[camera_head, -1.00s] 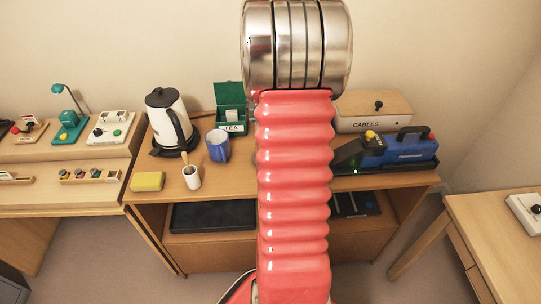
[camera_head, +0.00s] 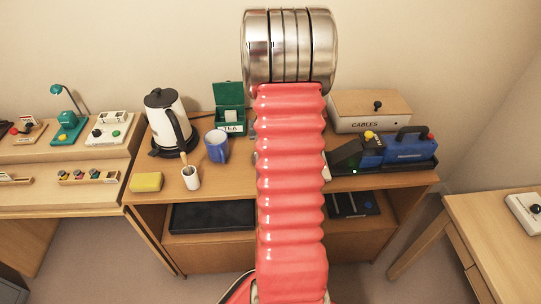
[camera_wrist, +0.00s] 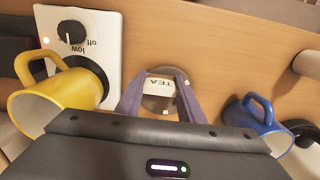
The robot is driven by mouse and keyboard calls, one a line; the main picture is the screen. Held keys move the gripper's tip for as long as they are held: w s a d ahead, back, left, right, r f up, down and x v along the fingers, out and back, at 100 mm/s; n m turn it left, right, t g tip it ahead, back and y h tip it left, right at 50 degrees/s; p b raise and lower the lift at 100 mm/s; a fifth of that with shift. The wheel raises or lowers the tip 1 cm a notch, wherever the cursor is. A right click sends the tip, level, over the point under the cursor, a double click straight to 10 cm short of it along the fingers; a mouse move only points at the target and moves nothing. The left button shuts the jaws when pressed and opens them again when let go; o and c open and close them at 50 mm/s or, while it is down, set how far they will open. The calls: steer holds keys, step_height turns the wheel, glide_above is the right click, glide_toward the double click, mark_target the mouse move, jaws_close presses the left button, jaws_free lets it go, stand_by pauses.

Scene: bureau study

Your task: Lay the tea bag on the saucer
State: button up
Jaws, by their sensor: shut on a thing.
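Behind the tea bag is a round grey-brown disc, apparently the saucer (camera_wrist: 158,104), on the wooden top. The tea bag overlaps the disc in this view; whether they touch or are apart I cannot tell. In the head view my arm hides the gripper, the tea bag and most or all of the saucer.
A blue mug (camera_wrist: 258,118) stands to the right. The head view shows a green tea box (camera_head: 229,112), a kettle (camera_head: 168,118) and a cable box (camera_head: 370,108).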

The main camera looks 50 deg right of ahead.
steer(key=o, duration=1)
steer(key=shift+f, duration=0.1)
step_height(320, 180, up, 12)
stand_by(0.4)
stand_by(0.6)
steer(key=w+a+r+n+t, duration=0.1)
steer(key=a+r, duration=0.2)
steer(key=a, duration=0.4)
steer(key=w+a+r+n+h, duration=0.1)
steer(key=a+r+n, duration=0.15)
steer(key=a, duration=0.35)
steer(key=w+a+r+n+t, duration=0.1)
steer(key=a+r, duration=0.3)
steer(key=a, duration=0.3)
steer(key=s+a+r+n+t, duration=0.1)
steer(key=s+a, duration=0.3)
steer(key=a, duration=0.5)
steer(key=s+a+r+n+t+y, duration=0.1)
steer(key=s+a+n, duration=0.3)
steer(key=a, duration=0.6)
steer(key=shift+s+a+t, duration=0.2)
steer(key=shift+s+t, duration=0.05)
steer(key=shift+t, duration=0.55)
